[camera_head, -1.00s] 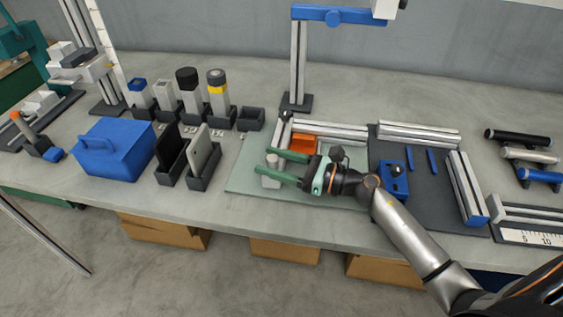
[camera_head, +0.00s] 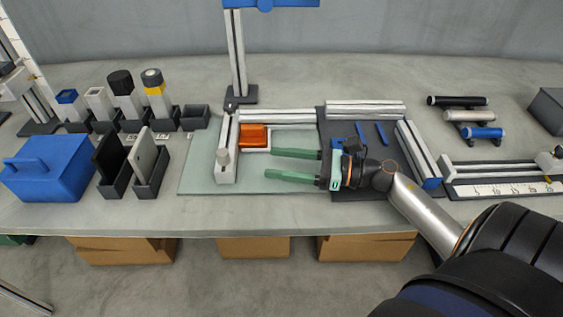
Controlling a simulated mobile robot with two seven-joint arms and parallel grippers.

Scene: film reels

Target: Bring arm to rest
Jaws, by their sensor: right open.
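My right gripper (camera_head: 292,164) has two green fingers spread apart, with nothing between them. It hovers over the pale green mat (camera_head: 205,175), pointing left. My right arm comes in from the lower right. An orange block (camera_head: 254,136) sits behind the fingers, inside the corner of the metal rails (camera_head: 276,115). My left gripper is out of view.
A dark board (camera_head: 328,116) with rails and blue strips lies right of the mat. A blue box (camera_head: 48,168), upright plates in holders (camera_head: 148,160) and several capped blocks (camera_head: 122,90) stand at left. Rollers (camera_head: 458,101) and a ruled rail (camera_head: 500,189) are at right. A post (camera_head: 236,50) rises behind.

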